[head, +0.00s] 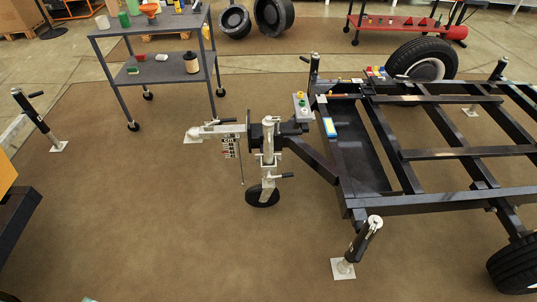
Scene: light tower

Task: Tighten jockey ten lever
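The jockey wheel stand is a pale upright tube (268,140) at the front of the dark trailer frame, right of the coupling (217,130). Its black wheel (263,196) rests on the brown floor. A short lever with a dark grip (283,176) sticks out to the right, low on the stand, above the wheel. I cannot tell from here whether it is tight or loose. Neither of my grippers shows in the head view, and nothing is touching the stand or the lever.
The trailer frame (455,153) fills the right side, with a corner leg (358,243) at its near corner. A grey two-shelf cart (163,75) stands behind left. Another leg (37,120) stands far left. The floor left of and before the jockey wheel is clear.

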